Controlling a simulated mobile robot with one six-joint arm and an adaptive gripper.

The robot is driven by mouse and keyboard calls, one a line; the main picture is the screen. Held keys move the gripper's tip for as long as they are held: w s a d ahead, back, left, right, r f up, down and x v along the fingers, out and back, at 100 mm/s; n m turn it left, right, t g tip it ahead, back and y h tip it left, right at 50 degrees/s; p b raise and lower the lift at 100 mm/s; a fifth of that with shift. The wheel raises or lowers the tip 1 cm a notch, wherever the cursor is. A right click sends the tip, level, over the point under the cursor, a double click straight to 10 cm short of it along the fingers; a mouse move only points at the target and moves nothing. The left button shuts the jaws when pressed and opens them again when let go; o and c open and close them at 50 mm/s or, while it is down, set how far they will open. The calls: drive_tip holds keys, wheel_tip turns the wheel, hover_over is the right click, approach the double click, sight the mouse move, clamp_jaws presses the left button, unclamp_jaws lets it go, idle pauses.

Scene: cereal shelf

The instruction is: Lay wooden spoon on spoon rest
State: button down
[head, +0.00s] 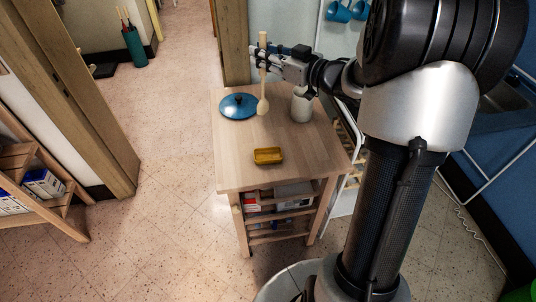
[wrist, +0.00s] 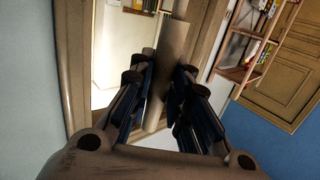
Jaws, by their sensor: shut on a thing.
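The wooden spoon (head: 262,106) hangs upright in the head view, bowl end down, above the wooden table. My gripper (head: 263,53) is shut on the upper part of its handle. In the wrist view the handle (wrist: 167,75) runs between the two dark fingers of my gripper (wrist: 160,105). A small yellow rectangular dish (head: 268,156), which looks like the spoon rest, lies near the table's front edge, empty. The spoon is behind and above it, apart from it.
The wooden table (head: 232,165) also bears a blue lid (head: 238,106) at the left and a pale crock (head: 302,106) at the right, close to the spoon. The tabletop around the yellow dish is clear. Shelves below hold boxes (head: 293,195).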

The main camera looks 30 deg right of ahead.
sight(262, 106)
wheel_tip(262, 106, down, 20)
drive_tip(key=d+b, duration=0.1)
drive_tip(key=b, duration=0.6)
drive_tip(key=shift+s, duration=0.3)
drive_tip(key=shift+f, duration=0.1)
drive_tip(key=shift+f, duration=0.15)
drive_tip(key=c, duration=1.9)
unclamp_jaws()
drive_tip(key=shift+c, duration=0.2)
drive_tip(key=o, duration=0.4)
